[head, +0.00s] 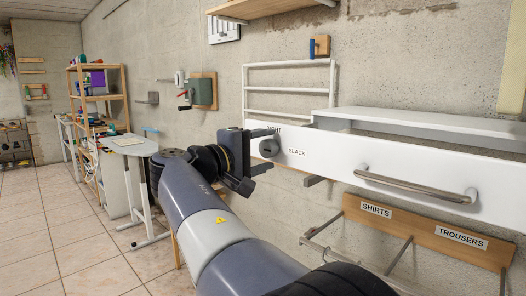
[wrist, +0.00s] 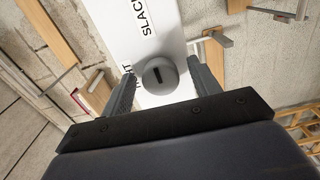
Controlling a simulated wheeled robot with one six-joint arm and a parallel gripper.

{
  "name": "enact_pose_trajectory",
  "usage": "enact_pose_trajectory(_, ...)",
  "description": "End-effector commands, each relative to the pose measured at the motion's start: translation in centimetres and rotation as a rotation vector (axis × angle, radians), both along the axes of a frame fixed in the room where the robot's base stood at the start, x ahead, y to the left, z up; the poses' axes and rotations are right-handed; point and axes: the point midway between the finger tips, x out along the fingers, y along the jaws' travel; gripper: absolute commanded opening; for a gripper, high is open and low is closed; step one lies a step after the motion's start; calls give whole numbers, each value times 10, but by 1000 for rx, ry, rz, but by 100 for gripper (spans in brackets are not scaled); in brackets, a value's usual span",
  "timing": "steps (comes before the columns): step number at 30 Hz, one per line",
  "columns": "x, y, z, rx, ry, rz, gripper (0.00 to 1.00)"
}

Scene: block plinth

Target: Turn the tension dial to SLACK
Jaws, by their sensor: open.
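The tension dial (head: 268,148) is a grey round knob on the left end of a white front panel (head: 330,168). It also shows in the wrist view (wrist: 160,77), with a dark mark on its face; I cannot tell which label the mark points to. The SLACK label (wrist: 142,18) is beside it on the white panel, and the TIGHT label (head: 273,130) is partly hidden by my gripper. My gripper (head: 262,151) is open, with one finger on each side of the dial. I cannot tell whether the fingers touch it.
A long metal handle (head: 416,184) sticks out of the panel to the right. Below are a wooden board (head: 430,232) with SHIRTS and TROUSERS labels and projecting metal rails. A white wire rack (head: 288,85) is above. The tiled floor at left is clear.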

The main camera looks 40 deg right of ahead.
Motion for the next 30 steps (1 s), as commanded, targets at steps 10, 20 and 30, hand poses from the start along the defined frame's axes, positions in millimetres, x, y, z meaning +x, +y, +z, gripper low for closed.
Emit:
enact_pose_trajectory(10, -2, 41, 0, 1, 0, 6, 58)
enact_pose_trajectory(20, -6, 92, 0, 0, 0, 4, 58)
enact_pose_trajectory(30, -8, 108, 0, 0, 0, 0, 58)
